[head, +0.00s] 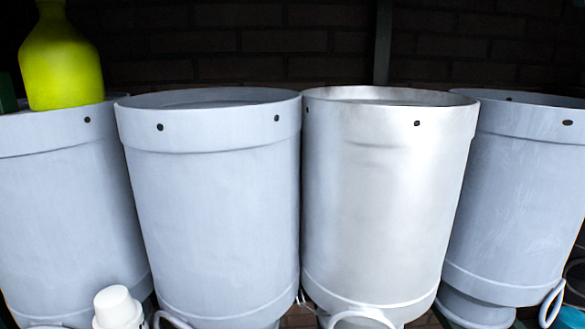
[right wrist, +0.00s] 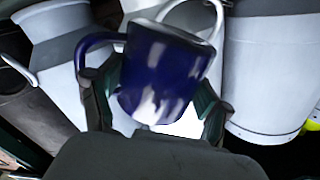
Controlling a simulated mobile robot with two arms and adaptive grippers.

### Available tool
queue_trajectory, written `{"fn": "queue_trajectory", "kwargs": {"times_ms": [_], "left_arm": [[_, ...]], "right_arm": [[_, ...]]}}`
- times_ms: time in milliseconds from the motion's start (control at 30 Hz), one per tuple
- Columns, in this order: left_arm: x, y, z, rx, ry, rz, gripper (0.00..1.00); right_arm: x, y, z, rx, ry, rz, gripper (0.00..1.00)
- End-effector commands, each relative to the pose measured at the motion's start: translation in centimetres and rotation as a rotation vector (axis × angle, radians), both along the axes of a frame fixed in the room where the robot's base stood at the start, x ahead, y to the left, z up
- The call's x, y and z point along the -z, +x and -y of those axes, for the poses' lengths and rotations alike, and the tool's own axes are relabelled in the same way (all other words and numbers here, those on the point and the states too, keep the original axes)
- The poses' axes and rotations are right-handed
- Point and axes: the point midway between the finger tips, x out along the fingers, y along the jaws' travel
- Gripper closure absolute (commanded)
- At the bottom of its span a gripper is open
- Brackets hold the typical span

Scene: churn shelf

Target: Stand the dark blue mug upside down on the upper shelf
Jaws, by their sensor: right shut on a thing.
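The dark blue mug (right wrist: 165,70) shows in the right wrist view, with its handle (right wrist: 92,55) out to the left. My right gripper (right wrist: 160,112) is shut on the mug, with a finger on each side of its body. White glare covers part of the mug's lower side. I cannot tell from this view which way up the mug is in the room. The mug and both grippers are out of sight in the head view. I cannot make out the upper shelf for certain in either view.
Several large metal churns stand side by side in the head view, including a grey one (head: 210,200) and a shinier one (head: 385,200). A yellow-green bottle (head: 62,65) stands on the leftmost churn (head: 65,205). A white-capped object (head: 117,308) is at lower left.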

Motion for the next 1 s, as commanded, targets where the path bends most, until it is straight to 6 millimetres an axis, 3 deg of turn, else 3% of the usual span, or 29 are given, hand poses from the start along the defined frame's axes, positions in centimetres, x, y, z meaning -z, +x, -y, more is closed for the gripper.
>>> {"fn": "queue_trajectory", "kwargs": {"times_ms": [433,767,1000], "left_arm": [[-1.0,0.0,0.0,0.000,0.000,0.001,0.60],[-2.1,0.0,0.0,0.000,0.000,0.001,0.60],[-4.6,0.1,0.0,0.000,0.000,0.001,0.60]], "right_arm": [[-0.4,0.0,0.1,0.006,0.836,0.004,0.64],[-0.4,0.0,0.0,0.002,1.116,0.002,0.64],[-0.7,0.0,0.0,0.004,1.516,0.003,0.64]]}}
